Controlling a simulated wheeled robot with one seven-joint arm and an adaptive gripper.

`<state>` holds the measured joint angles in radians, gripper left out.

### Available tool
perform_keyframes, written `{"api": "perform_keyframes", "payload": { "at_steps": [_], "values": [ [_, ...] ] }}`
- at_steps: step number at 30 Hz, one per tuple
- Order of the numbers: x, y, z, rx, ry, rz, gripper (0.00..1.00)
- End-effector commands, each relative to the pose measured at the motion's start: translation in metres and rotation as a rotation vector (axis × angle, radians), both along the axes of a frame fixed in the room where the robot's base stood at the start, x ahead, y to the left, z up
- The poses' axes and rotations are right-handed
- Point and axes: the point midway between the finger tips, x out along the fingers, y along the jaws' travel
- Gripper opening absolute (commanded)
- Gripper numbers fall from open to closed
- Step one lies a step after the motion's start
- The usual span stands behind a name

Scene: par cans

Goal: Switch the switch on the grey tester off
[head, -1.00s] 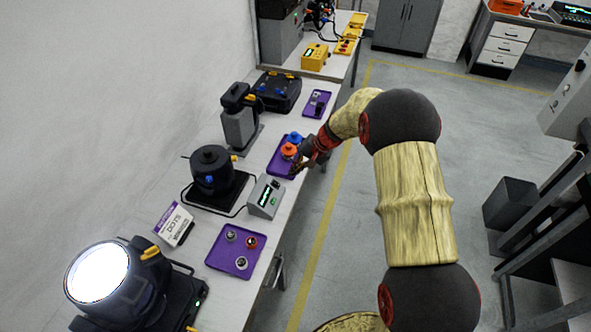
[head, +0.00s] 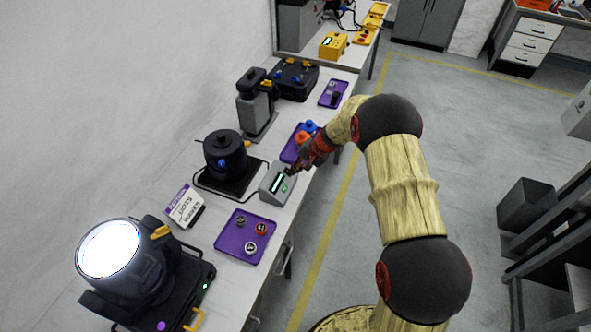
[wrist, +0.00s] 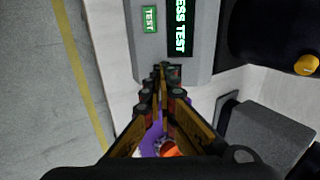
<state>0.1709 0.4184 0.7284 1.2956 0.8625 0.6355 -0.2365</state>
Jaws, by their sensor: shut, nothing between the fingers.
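The grey tester (head: 268,190) stands on the white bench, with a lit display (head: 277,182) and a green button (head: 285,189). In the wrist view its grey top (wrist: 150,48) fills the upper middle, with the green TEST label (wrist: 150,19) and a display ending "ESS TEST" (wrist: 180,27). My gripper (wrist: 162,72) is shut and empty. Its fingertips are at the tester's near end in the wrist view, over or against a small dark part that may be the switch. The fingertips mostly hide that part, so its position and any contact cannot be told.
A purple tray (head: 232,246) with several small round parts lies in front of the tester. A black lamp on a base (head: 226,160) stands left of it. Another purple tray (head: 290,154) with blue and orange knobs lies behind. A lit lamp (head: 110,250) stands front left.

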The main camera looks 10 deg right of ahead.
Motion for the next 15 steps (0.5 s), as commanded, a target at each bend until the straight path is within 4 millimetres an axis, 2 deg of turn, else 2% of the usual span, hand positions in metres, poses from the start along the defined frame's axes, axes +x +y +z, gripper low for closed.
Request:
{"api": "perform_keyframes", "payload": {
  "at_steps": [12, 15],
  "values": [
    [0.000, 0.000, -0.013, 0.054, -0.035, -0.002, 0.00],
    [0.000, 0.001, -0.010, 0.063, -0.042, -0.002, 0.00]
  ]
}}
